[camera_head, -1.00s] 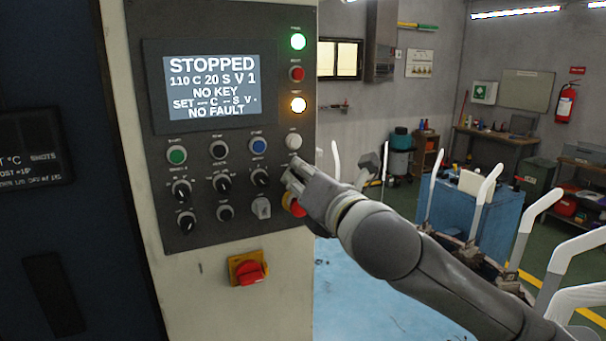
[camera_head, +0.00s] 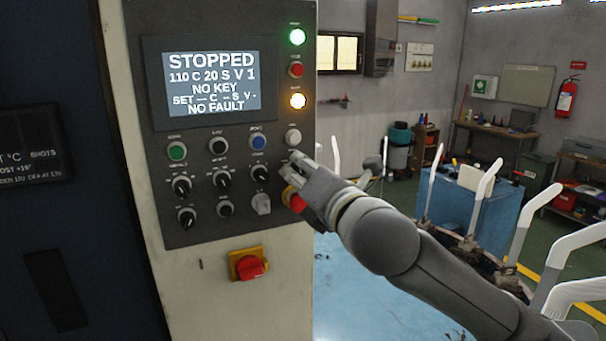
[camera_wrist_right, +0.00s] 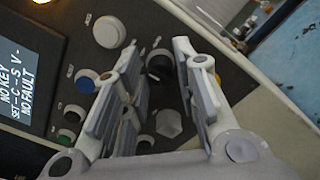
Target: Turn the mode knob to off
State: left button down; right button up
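The grey control panel (camera_head: 237,125) carries several black rotary knobs, and their labels are too small to read, so I cannot tell by name which is the mode knob. In the head view three knobs show in a row, one of them being the knob (camera_head: 221,181) in the middle. My right gripper (camera_head: 291,174) is at the panel's right edge and hides the row's right end. In the wrist view it is open (camera_wrist_right: 160,75), with its fingers on either side of a black knob (camera_wrist_right: 160,63). Contact cannot be told. My left gripper is out of view.
The screen (camera_head: 211,83) reads STOPPED, NO KEY, NO FAULT. A red emergency button (camera_head: 295,200) sits close below my right fingers, and a grey key switch (camera_head: 261,204) is left of it. A white button (camera_head: 293,136) is above. A red-yellow switch (camera_head: 249,265) is lower.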

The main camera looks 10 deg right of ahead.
jog(key=shift+o, duration=0.8)
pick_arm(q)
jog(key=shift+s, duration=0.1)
